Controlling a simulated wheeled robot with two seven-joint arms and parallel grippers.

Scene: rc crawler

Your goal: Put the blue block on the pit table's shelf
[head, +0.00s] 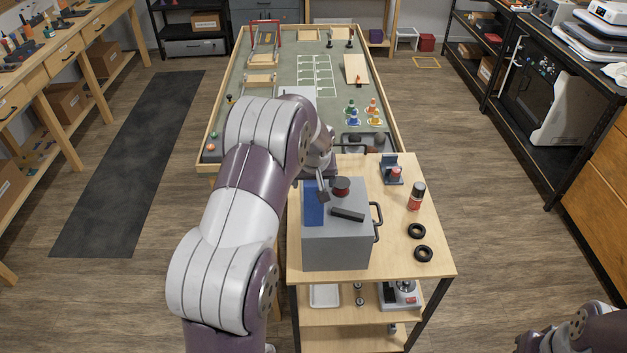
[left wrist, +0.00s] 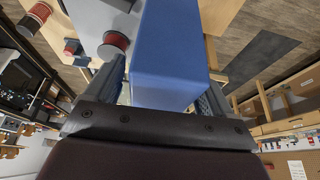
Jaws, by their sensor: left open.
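The blue block (head: 313,207) stands upright on top of a grey box (head: 337,248) on the wooden pit table (head: 437,258). My left gripper (head: 322,188) is at the block, partly hidden by my arm in the head view. In the left wrist view the blue block (left wrist: 175,50) lies between the two open fingers of the left gripper (left wrist: 163,85). I cannot tell whether either finger touches it. The pit table's shelf (head: 345,316) is below the tabletop. My right arm shows at the bottom right; its gripper (head: 529,343) is only partly in view.
A red-and-black spool (head: 341,187) and a black bar (head: 348,214) are on the grey box. A spray can (head: 416,196) and two black tyres (head: 417,230) are on the tabletop. The shelf holds a white tray (head: 324,295) and a grey device (head: 400,295). A course table (head: 262,115) stands behind.

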